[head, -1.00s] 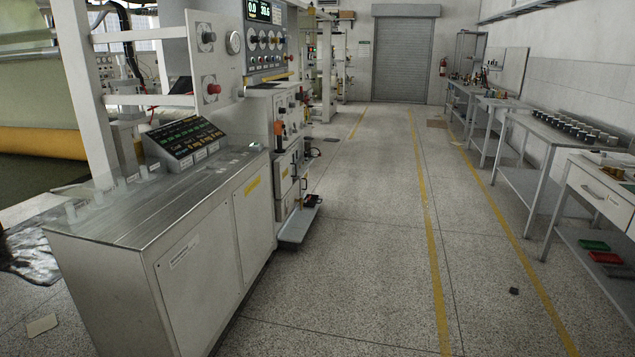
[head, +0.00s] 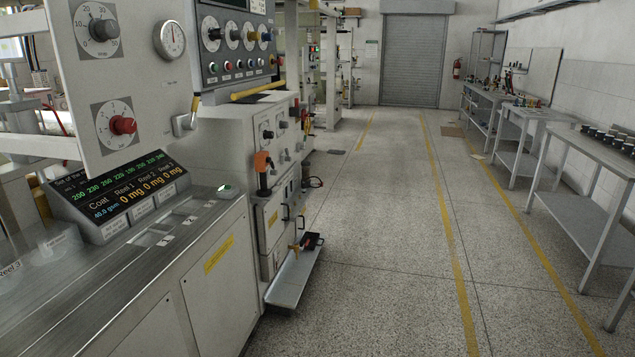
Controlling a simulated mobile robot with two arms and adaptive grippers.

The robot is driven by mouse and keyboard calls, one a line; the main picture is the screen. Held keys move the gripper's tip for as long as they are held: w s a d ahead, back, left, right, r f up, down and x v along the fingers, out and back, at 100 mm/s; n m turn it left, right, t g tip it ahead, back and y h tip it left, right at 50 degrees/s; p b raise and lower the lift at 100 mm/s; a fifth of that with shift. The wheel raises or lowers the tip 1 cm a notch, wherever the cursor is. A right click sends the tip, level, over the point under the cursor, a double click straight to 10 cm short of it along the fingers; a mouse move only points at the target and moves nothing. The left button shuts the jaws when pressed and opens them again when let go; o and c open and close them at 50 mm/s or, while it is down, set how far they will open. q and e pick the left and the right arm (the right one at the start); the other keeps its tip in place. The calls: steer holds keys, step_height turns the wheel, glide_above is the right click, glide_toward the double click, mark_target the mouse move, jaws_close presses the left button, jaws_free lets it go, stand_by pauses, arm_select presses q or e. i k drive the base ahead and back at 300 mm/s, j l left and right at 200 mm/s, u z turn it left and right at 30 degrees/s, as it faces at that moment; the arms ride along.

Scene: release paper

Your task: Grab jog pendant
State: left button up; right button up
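An orange and black hand-held device (head: 263,172), which looks like the jog pendant, hangs upright on the side of the grey machine cabinet (head: 272,222), left of centre in the head view. Its orange part is on top and its black part below. Neither of my grippers shows in the view.
A metal counter (head: 110,262) with a digital display (head: 125,193) fills the left foreground. A dial panel (head: 106,60) stands above it. A low tray (head: 292,280) juts from the cabinet's foot. The aisle floor (head: 380,220) is clear; workbenches (head: 590,165) line the right.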

mark_target(261, 165)
steer(key=i+u, duration=0.1)
steer(key=i, duration=0.55)
steer(key=i+l, duration=0.15)
steer(key=i, duration=0.55)
steer(key=i+u, duration=0.15)
steer(key=i, duration=0.5)
